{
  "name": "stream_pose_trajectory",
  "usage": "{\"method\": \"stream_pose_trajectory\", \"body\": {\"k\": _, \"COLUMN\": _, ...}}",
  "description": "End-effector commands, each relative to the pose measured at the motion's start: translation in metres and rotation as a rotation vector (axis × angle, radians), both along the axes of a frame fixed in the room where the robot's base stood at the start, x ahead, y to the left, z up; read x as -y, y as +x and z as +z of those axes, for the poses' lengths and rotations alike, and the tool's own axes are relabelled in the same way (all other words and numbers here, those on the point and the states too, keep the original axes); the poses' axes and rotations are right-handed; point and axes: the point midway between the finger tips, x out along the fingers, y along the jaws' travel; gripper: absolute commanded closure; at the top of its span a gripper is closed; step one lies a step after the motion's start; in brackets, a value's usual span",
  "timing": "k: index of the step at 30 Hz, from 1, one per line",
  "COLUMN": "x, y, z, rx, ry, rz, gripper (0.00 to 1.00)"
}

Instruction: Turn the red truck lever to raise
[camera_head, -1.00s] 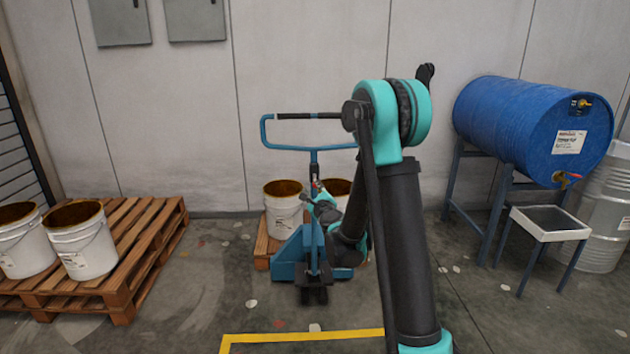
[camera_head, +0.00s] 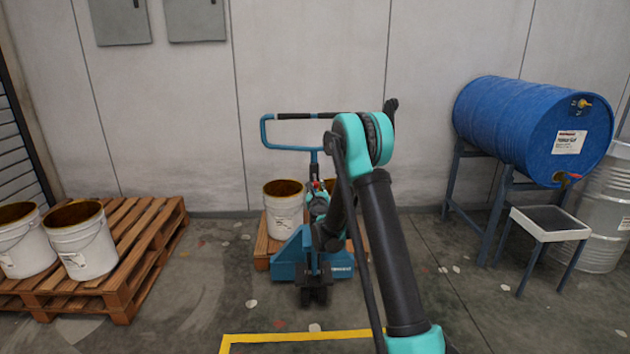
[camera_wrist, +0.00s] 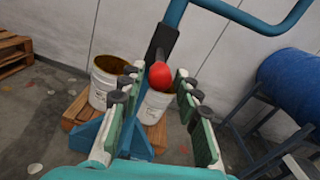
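The blue pallet truck (camera_head: 290,266) stands in front of the wall, with its looped handle (camera_head: 265,135) upright. The red lever knob (camera_wrist: 160,75) sits on the dark block of the handle post; in the head view it is a small red spot (camera_head: 316,186). My gripper (camera_wrist: 158,84) is open, its two green-padded fingers spread either side of the knob in the wrist view. Clear gaps show on both sides, and I cannot tell how deep the knob sits between the tips. In the head view my gripper (camera_head: 318,202) is close to the post, which my arm partly hides.
White buckets (camera_head: 283,208) stand on a wooden pallet (camera_head: 262,248) behind the truck. Another pallet (camera_head: 125,285) with buckets is at the left. A blue drum (camera_head: 510,125) on a stand and a small sink table (camera_head: 550,235) are at the right.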

Motion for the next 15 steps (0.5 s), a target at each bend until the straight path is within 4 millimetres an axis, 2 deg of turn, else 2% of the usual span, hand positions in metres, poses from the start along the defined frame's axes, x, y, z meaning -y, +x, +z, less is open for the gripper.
{"method": "stream_pose_trajectory", "body": {"k": 6, "x": 0.0, "y": 0.043, "z": 0.0, "rx": 0.0, "ry": -0.001, "rz": 0.0, "gripper": 0.67}}
{"method": "stream_pose_trajectory", "body": {"k": 12, "x": 0.0, "y": 0.069, "z": 0.0, "rx": 0.0, "ry": -0.001, "rz": 0.0, "gripper": 0.67}}
{"method": "stream_pose_trajectory", "body": {"k": 15, "x": 0.0, "y": 0.075, "z": 0.0, "rx": 0.0, "ry": -0.001, "rz": 0.0, "gripper": 0.67}}
